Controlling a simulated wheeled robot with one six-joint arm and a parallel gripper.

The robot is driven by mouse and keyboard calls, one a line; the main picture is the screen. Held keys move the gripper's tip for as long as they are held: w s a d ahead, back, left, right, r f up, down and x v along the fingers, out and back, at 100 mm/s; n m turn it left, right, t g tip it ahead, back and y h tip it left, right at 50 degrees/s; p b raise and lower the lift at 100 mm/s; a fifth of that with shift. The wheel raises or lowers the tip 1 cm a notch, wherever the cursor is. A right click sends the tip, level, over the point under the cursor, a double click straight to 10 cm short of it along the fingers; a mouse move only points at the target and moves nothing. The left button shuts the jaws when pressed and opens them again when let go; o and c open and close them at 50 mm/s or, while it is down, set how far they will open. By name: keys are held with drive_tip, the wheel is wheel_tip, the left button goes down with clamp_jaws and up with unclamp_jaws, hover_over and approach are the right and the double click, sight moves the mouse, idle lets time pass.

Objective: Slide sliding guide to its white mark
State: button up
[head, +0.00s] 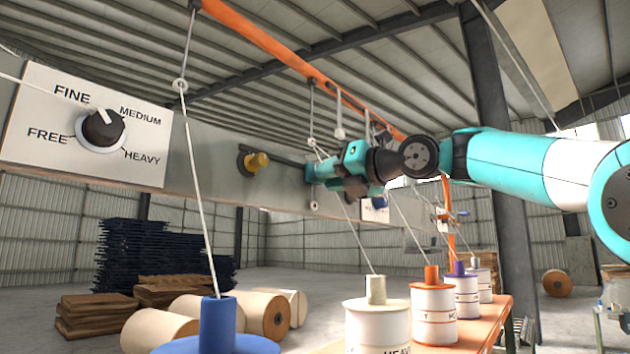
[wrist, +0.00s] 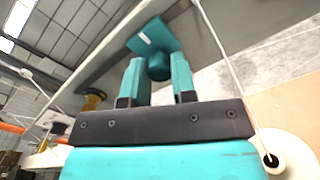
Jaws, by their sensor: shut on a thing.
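The sliding guide, a teal block with a round teal stub (wrist: 158,66), shows in the wrist view against the grey beam. My gripper (wrist: 157,92) is shut on that stub, one finger on each side. A small white patch (wrist: 145,38) shows on the block's face; I cannot tell whether it is the white mark. In the head view my gripper (head: 322,171) reaches the beam from the right, to the right of a yellow knob. There the guide is hard to tell from my teal fingers.
The grey beam (head: 218,150) carries a dial panel (head: 60,125) at left and the yellow knob (head: 257,162). White threads run down to spools, including a blue one (head: 217,325) and a white one (head: 377,325), below my arm. An orange rail (head: 270,45) passes overhead.

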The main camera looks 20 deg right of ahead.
drive_tip(key=shift+w+d+p, duration=0.4)
drive_tip(key=shift+w+d, duration=0.45)
drive_tip(key=shift+d, duration=0.3)
drive_tip(key=shift+w+d+p, duration=0.35)
drive_tip(key=shift+w+d, duration=0.45)
drive_tip(key=shift+d, duration=0.35)
drive_tip(key=o, duration=0.9)
drive_tip(key=shift+c, duration=0.2)
drive_tip(key=shift+s, duration=0.1)
drive_tip(key=shift+b+v, duration=1.3)
drive_tip(key=shift+v, duration=1.15)
